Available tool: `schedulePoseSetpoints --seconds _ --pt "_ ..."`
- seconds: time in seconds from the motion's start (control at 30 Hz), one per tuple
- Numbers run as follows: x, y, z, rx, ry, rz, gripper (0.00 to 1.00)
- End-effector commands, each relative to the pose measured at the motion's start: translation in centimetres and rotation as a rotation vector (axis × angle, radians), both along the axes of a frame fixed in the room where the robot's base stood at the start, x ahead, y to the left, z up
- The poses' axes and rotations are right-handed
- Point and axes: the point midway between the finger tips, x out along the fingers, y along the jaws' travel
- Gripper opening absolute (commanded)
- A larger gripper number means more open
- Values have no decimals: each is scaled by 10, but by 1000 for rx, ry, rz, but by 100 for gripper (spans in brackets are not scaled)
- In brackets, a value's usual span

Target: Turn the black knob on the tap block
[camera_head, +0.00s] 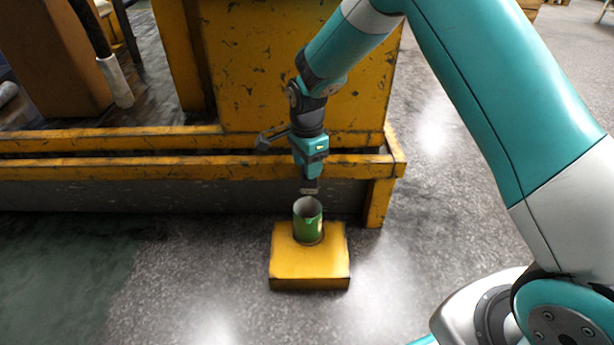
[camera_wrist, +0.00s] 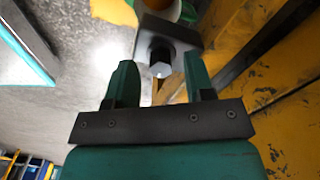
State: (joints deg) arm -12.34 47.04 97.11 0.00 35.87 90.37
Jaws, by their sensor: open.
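The tap block shows in the wrist view (camera_wrist: 188,39) as a grey block with the black knob (camera_wrist: 161,53) facing the camera. In the head view, the block (camera_head: 310,187) is a small dark piece above a green can. My gripper (camera_wrist: 160,64) is open, its two green fingers spread to the left and right of the knob with a gap on both sides. I cannot tell whether the fingertips overlap the knob in depth. In the head view, my gripper (camera_head: 311,172) points down just above the block; the knob cannot be made out there.
The green can (camera_head: 308,222), open at the top, stands on a yellow block (camera_head: 309,268) below the tap block. A worn yellow frame (camera_head: 110,168) and yellow machine body (camera_head: 300,85) stand close behind my gripper.

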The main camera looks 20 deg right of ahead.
Motion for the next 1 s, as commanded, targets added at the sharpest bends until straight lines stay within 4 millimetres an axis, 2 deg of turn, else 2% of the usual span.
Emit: schedulePoseSetpoints --seconds 0.03,0.13,0.47,0.67,0.7,1.0 --pt "0 0 -8 0 -1 0 48" --pt "0 0 -13 0 -1 0 48" --pt "0 0 -14 0 -1 0 48" --pt "0 0 -14 0 -1 0 3" --pt "0 0 -14 0 -1 0 0" --pt "0 0 -12 0 1 32 0"
